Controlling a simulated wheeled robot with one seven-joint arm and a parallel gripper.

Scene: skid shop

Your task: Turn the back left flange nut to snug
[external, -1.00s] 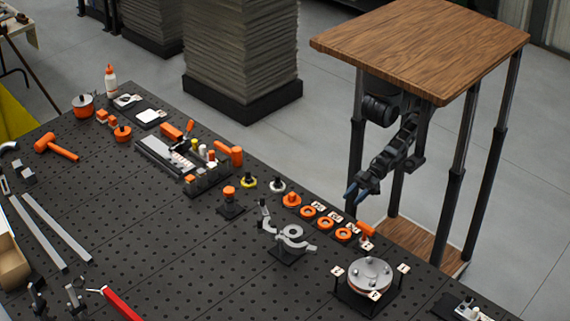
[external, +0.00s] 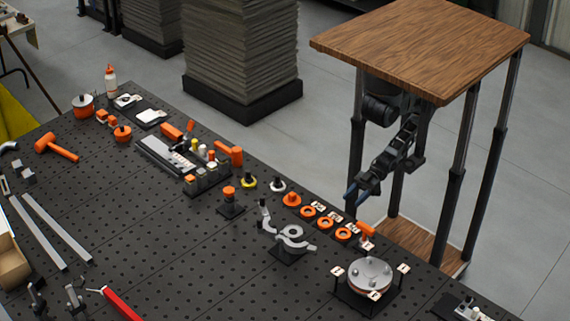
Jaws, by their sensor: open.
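A round silver flange (external: 371,272) with small nuts on top sits on a dark stand near the front right edge of the bench. White tags stand on posts around it; their print is too small to read. I cannot tell the single nuts apart well, including the back left one.
Orange rings (external: 325,223) with white tags lie between my gripper and the flange. An orange-handled tool (external: 366,230) lies just behind the flange. A grey metal fixture (external: 290,237) stands to its left.

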